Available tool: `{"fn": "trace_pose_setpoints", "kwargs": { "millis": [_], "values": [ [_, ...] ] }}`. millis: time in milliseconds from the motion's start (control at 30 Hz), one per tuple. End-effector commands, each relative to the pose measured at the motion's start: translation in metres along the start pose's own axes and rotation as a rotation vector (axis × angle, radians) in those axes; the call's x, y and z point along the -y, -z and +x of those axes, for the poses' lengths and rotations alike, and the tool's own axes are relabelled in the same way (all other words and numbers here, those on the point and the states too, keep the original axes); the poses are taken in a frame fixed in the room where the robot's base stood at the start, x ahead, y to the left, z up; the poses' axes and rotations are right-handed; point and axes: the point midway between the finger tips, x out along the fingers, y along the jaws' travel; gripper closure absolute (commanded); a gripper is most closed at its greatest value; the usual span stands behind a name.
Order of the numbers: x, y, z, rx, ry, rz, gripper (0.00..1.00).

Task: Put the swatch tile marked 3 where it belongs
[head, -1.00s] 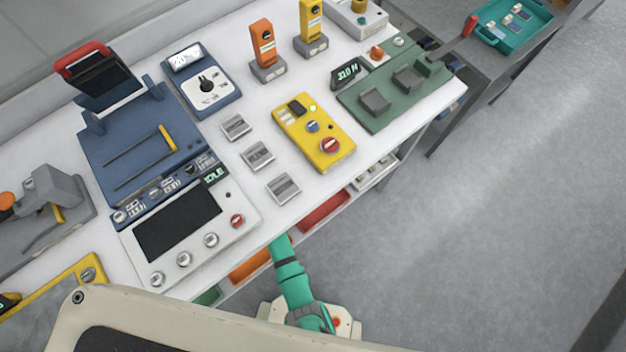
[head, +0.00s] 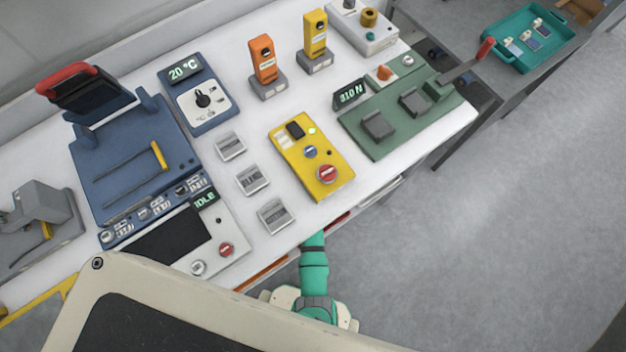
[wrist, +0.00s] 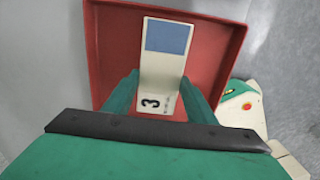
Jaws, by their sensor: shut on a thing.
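The swatch tile marked 3 (wrist: 163,62) is a white card with a blue patch at its far end and a black 3 near my fingers. My gripper (wrist: 158,96) is shut on its near end in the wrist view. A red open bin (wrist: 112,45) lies behind and around the tile in that view; I cannot tell whether the tile touches it. In the head view, my green forearm reaches to the bench's front edge, and my gripper and the tile are hidden. A sliver of red bin (head: 336,224) shows below the bench edge.
An orange bin edge (head: 264,271) shows left of the red one. The white bench (head: 345,197) above carries a yellow control box (head: 320,181), several grey holders, a blue press (head: 130,185) and a green fixture (head: 400,130). A teal tray (head: 540,55) with several small tiles stands far right.

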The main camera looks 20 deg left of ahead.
Motion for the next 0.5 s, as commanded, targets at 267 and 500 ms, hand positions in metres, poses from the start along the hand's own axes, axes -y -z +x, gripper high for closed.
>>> {"fn": "trace_pose_setpoints", "kwargs": {
  "millis": [267, 500],
  "values": [
    [-0.001, 0.001, 0.031, -0.001, 0.001, -0.003, 0.75],
    [-0.001, 0.001, 0.034, 0.0, 0.0, -0.003, 0.75]
  ]
}}
